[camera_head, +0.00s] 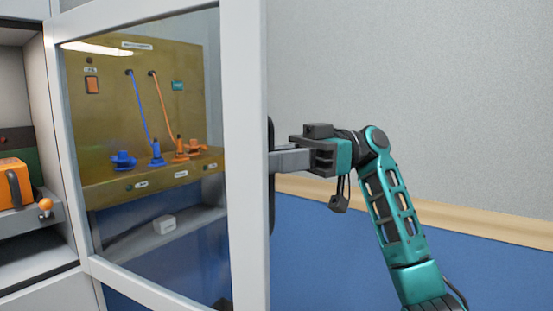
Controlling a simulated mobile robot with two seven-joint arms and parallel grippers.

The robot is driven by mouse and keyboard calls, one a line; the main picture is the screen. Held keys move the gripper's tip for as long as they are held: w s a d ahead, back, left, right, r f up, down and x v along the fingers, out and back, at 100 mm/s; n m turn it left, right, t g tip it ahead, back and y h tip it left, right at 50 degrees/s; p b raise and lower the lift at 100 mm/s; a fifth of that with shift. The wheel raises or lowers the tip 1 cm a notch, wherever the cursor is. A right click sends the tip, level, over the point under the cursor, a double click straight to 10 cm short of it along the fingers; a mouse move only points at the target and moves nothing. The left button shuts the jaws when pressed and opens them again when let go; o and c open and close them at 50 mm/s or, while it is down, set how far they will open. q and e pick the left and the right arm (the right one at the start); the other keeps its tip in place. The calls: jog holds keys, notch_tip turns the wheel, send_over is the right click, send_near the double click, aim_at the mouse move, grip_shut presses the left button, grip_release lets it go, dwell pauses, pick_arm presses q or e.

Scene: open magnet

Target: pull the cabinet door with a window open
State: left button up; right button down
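The cabinet door with a window (246,150) has a pale grey frame around a large pane. It stands swung out, with its right edge nearer to me and its left edge at the cabinet. A dark upright handle (271,210) shows in part past the door's right edge, on the face turned away from me. My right gripper (272,162) reaches the handle from the right, its grey fingers close together on it. The fingertips are partly hidden at the door edge. My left gripper is not in view.
An open cabinet compartment at left holds an orange device (15,184). In the pane, a yellow panel (105,120) shows with blue and orange plugs and cords; I cannot tell whether it is behind or reflected. A grey-and-blue wall (420,60) stands behind my arm.

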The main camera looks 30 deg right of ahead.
jog(key=c, duration=1.4)
grip_release()
jog(key=shift+w+a, duration=0.15)
jog(key=shift+w, duration=0.05)
jog(key=o, duration=0.4)
jog(key=shift+w+a, duration=0.15)
jog(key=shift+c, duration=0.2)
jog(key=d, duration=1.3)
jog(key=shift+s+p, duration=0.25)
jog(key=shift+p, duration=0.15)
